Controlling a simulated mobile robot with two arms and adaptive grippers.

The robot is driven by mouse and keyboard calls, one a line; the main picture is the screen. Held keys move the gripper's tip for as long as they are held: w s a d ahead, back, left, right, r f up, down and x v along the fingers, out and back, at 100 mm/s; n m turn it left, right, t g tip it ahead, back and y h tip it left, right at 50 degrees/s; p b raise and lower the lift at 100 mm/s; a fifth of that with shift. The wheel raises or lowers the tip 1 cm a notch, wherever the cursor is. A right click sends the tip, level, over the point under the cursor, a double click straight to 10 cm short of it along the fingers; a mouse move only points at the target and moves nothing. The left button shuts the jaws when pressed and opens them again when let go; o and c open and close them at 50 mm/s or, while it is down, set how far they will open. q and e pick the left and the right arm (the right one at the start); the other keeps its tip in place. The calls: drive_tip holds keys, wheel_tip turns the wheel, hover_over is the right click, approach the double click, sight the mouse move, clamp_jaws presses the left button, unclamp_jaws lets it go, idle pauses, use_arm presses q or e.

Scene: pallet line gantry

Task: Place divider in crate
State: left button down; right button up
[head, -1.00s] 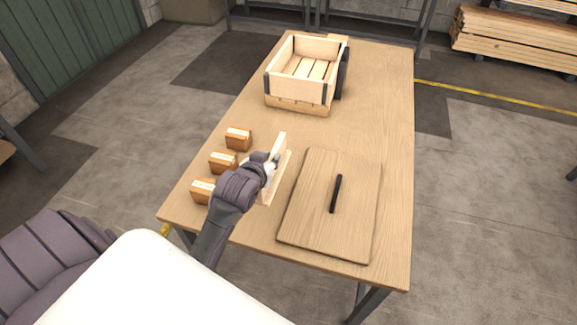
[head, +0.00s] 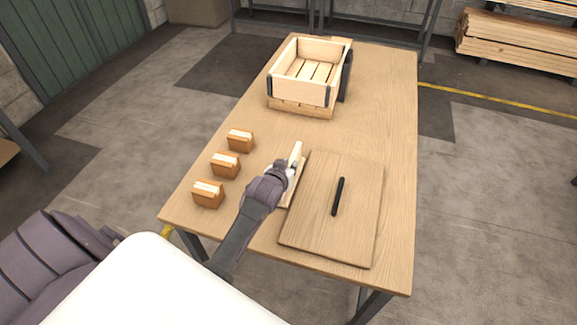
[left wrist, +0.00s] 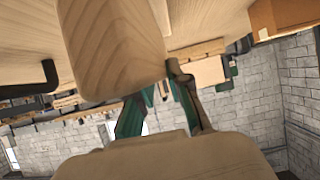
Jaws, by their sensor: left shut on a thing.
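The divider (head: 296,154) is a pale wooden panel in the head view, partly hidden by my left gripper (head: 287,168). My left gripper is shut on it, over the near half of the table, just left of the board with the black handle. I cannot tell whether the divider touches the table. In the left wrist view a wooden panel (left wrist: 110,55) fills the upper middle, close to the camera. The crate (head: 303,91) is a pale open wooden box with a slatted bottom at the far end of the table. My right gripper is not in view.
A flat wooden board (head: 350,235) with a black handle (head: 338,196) lies at the near right. Several small brown boxes, one of them nearest (head: 208,195), stand along the table's left edge. The table (head: 385,110) is clear between the board and the crate.

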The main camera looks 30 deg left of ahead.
use_arm(q)
drive_tip(key=shift+f, duration=0.1)
drive_tip(key=c, duration=1.4)
unclamp_jaws()
drive_tip(key=shift+c, duration=0.2)
drive_tip(key=o, duration=0.3)
drive_tip(key=shift+o, duration=0.2)
